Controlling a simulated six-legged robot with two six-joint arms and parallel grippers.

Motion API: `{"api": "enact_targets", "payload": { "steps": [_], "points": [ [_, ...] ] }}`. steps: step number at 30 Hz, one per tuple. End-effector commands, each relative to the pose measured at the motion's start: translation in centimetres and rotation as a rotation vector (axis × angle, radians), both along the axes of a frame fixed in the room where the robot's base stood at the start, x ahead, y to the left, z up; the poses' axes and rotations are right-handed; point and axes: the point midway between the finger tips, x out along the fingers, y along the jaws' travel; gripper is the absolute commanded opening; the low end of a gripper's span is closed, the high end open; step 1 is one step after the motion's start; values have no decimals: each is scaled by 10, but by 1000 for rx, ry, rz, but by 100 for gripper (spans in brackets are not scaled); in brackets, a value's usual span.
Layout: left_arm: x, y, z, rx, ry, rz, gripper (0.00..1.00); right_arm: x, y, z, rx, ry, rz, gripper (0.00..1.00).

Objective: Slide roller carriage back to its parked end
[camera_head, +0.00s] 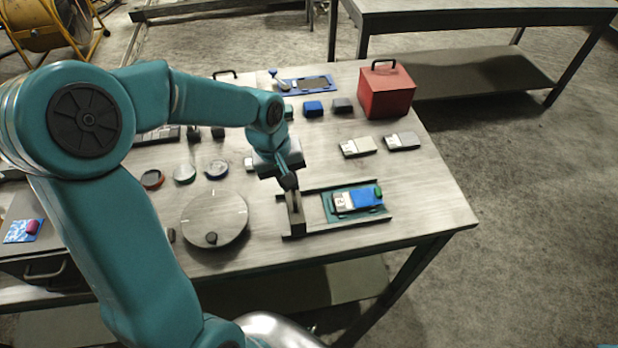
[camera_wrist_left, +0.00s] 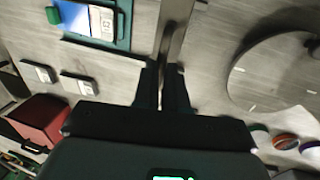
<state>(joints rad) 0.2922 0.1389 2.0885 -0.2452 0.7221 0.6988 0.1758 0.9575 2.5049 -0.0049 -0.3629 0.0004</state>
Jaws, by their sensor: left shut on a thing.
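The roller carriage (camera_head: 295,214) is a dark grey upright piece across the left end of a pair of rails (camera_head: 345,228). In the left wrist view the carriage (camera_wrist_left: 174,38) runs as a bar up from between my fingers. My left gripper (camera_head: 290,186) comes down from above and is shut on the top of the carriage; its fingers also show in the left wrist view (camera_wrist_left: 163,78). Between the rails, right of the carriage, a teal plate (camera_head: 329,211) carries a blue and white block (camera_head: 358,198) with a green end. My right gripper is not in view.
A round grey turntable (camera_head: 215,208) with a dark knob stands close left of the rails. A red box (camera_head: 386,92) stands at the back right. Two pale flat blocks (camera_head: 358,147) lie behind the rails. The table top right of the rails is clear.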

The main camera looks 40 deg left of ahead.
Motion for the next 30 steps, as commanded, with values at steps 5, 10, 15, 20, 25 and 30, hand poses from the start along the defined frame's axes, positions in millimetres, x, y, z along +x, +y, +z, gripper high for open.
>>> {"api": "enact_targets", "payload": {
  "steps": [5, 10, 15, 20, 25, 30],
  "points": [
    [0, 5, 2, 8, -6, 0, 0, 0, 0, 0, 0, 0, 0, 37],
    [-1, 5, 2, 10, -4, 0, 24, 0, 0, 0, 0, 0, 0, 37],
    [-1, 4, 1, 7, -2, -1, 37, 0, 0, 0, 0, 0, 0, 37],
    [-1, 3, 1, 5, -1, -1, 37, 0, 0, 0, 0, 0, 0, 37],
    [-3, 5, 18, 6, -4, 0, 37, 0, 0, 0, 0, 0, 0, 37],
    [-9, 11, 59, 6, -8, 1, 37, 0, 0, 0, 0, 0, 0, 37]
  ]
}}
